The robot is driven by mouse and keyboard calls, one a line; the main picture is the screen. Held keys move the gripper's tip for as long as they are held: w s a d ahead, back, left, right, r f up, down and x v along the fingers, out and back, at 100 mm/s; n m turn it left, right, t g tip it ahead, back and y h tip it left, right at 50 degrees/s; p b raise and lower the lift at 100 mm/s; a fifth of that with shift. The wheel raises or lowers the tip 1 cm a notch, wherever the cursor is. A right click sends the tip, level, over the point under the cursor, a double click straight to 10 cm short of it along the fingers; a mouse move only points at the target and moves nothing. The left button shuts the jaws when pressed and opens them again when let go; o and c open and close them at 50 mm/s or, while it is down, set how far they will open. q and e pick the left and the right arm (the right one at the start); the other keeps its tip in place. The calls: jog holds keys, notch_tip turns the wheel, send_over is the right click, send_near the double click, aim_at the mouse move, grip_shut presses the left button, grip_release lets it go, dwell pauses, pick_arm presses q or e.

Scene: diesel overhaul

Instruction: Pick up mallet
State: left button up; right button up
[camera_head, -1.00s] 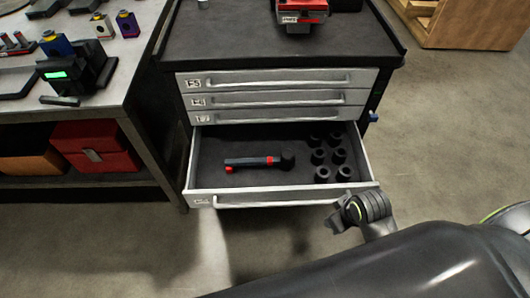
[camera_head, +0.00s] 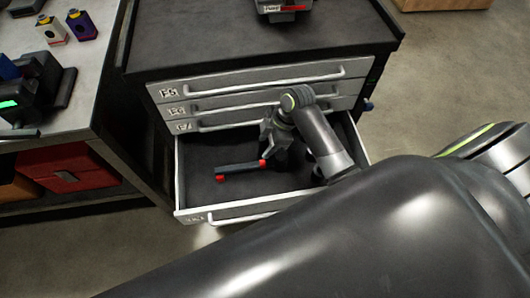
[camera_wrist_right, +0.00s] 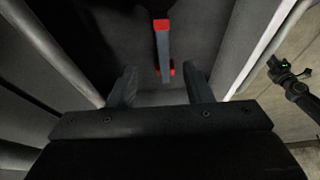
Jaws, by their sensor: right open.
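The mallet (camera_head: 240,167) lies in the open bottom drawer (camera_head: 190,180). My right gripper (camera_head: 268,150) is over the drawer, close to the head end of the mallet. In the right wrist view the jaws (camera_wrist_right: 160,88) are apart and empty. The mallet handle (camera_wrist_right: 164,46) shows just beyond the gap between them, roughly in line with it. My left gripper is not in the head view.
Shut drawers (camera_head: 250,90) rise behind the open one, under a dark cabinet top (camera_head: 220,40). A workbench (camera_head: 85,75) with a red bin (camera_head: 65,168) beneath stands at left. A dark piece with a green light (camera_wrist_right: 290,80) is unclear. My right arm hides the black cylinders.

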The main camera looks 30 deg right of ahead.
aim_at(248, 165)
jog(key=x, duration=0.4)
jog(key=shift+a, duration=0.1)
jog(key=x, duration=0.4)
jog(key=shift+w+f, duration=0.1)
jog(key=shift+a+f, duration=0.2)
jog(key=shift+f, duration=0.25)
jog(key=shift+a+f, duration=0.15)
jog(key=a+f, duration=0.2)
jog(key=shift+w+a+f, duration=0.1)
jog(key=shift+a+f, duration=0.05)
jog(key=shift+f, duration=0.25)
jog(key=shift+w+a+f, duration=0.1)
jog(key=shift+a+f, duration=0.1)
jog(key=shift+f, duration=0.45)
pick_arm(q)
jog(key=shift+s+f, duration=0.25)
pick_arm(e)
grip_shut()
